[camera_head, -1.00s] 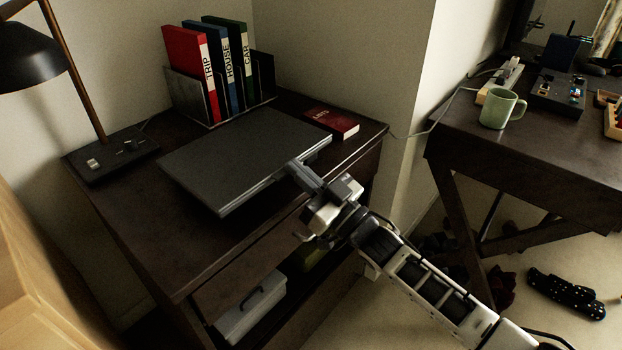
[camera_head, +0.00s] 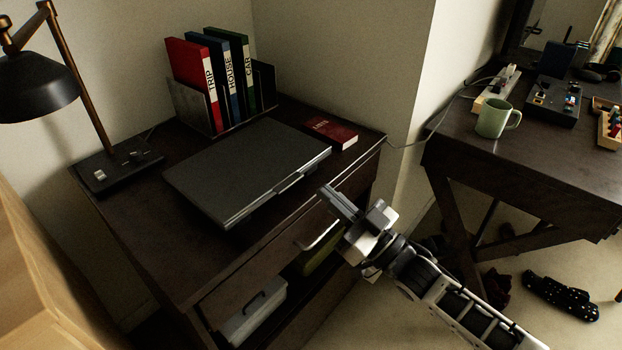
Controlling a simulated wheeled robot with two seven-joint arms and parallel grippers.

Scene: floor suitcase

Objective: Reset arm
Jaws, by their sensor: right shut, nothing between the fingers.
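My right gripper (camera_head: 327,193) is shut and empty. It hangs in front of the dark cabinet's front edge, to the right of a closed grey laptop (camera_head: 245,168). The laptop lies flat on the cabinet top (camera_head: 125,205), and a gap shows between it and the fingertips. My right arm comes in from the lower right. My left gripper is not in view.
A black lamp (camera_head: 38,85) stands at the left. Red, blue and green binders (camera_head: 195,75) stand in a holder at the back. A red book (camera_head: 331,132) lies near the cabinet's right corner. A green mug (camera_head: 493,119) stands on the right-hand desk.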

